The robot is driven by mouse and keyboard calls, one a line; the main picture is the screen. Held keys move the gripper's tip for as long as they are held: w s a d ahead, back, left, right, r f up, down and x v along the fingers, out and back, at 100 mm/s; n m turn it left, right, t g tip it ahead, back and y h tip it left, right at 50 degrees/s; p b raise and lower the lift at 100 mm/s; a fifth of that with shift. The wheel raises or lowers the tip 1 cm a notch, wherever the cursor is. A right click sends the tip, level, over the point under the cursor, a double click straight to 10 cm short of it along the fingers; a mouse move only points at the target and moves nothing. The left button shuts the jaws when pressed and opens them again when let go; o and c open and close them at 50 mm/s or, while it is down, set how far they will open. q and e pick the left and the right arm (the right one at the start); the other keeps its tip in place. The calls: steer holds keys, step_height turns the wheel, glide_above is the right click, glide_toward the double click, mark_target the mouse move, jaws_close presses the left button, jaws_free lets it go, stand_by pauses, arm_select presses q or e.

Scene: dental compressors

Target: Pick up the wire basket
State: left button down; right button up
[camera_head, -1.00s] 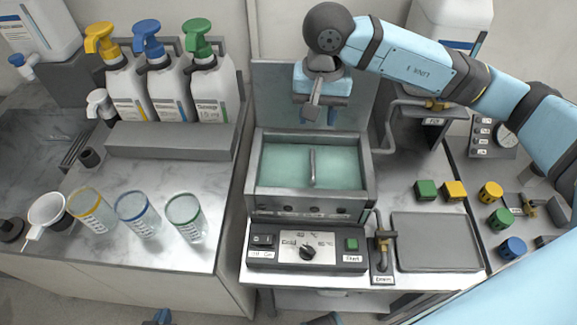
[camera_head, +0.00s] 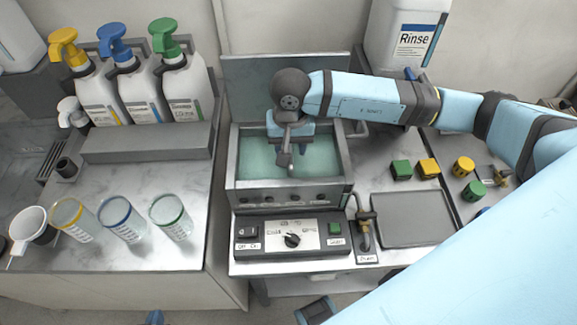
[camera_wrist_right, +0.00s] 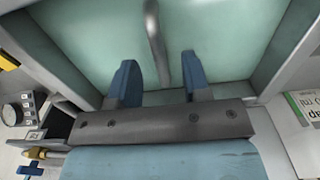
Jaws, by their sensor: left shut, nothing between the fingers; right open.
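The wire basket shows only as a grey bar-like handle (camera_wrist_right: 155,38) in the right wrist view, over the pale green bath of the tank (camera_head: 342,170). Its mesh body cannot be made out. In the head view the handle is largely hidden by my right gripper (camera_head: 290,150), which hangs over the bath. In the right wrist view the two blue fingers of the right gripper (camera_wrist_right: 159,68) are apart, with the handle's near end between them in the picture; no contact shows. Only a small blue tip of my left gripper (camera_head: 155,318) shows at the bottom edge; it is shut and empty.
The tank's raised lid (camera_head: 285,75) stands behind the bath. A control panel (camera_head: 292,238) is in front. A bare grey tray (camera_head: 412,220) lies to the right, with green and yellow blocks behind it. Pump bottles (camera_head: 140,95) and cups (camera_head: 122,218) stand left.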

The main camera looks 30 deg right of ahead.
steer(key=shift+f, duration=0.5)
jaws_close()
steer(key=shift+r, duration=0.1)
